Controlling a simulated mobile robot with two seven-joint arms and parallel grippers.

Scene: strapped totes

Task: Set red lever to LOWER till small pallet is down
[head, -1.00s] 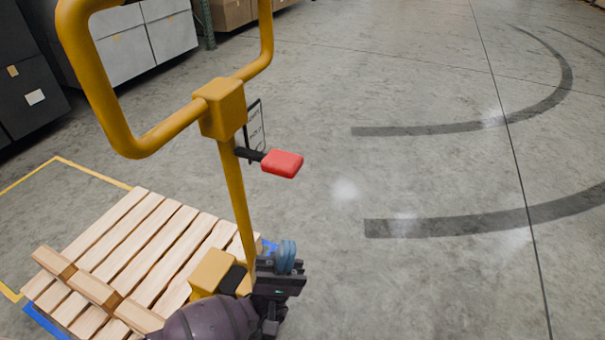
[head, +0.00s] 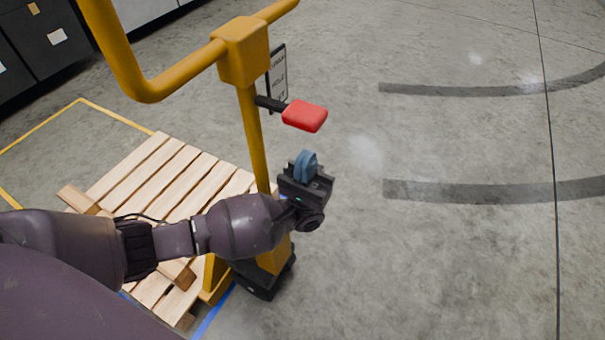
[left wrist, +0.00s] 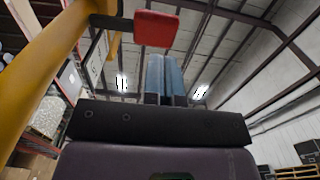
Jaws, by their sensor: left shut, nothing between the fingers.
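The red lever (head: 304,115) sticks out to the right from the yellow post of the pallet jack (head: 243,52), on a short black arm. A label plate stands behind it, partly hidden. My left gripper (head: 306,163) is shut and empty, just below the lever and apart from it, with its blue fingers pointing up. In the left wrist view, the red lever (left wrist: 156,29) shows just above and beyond the closed fingertips (left wrist: 165,62). The small wooden pallet (head: 176,172) sits low at the jack's base, partly hidden by my left arm; its height off the floor is unclear. My right gripper is not in view.
Yellow floor tape (head: 119,117) outlines an area around the pallet, and blue tape shows near its front. Dark cabinets (head: 45,40) stand at the upper left. The concrete floor to the right, with dark curved marks, is clear.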

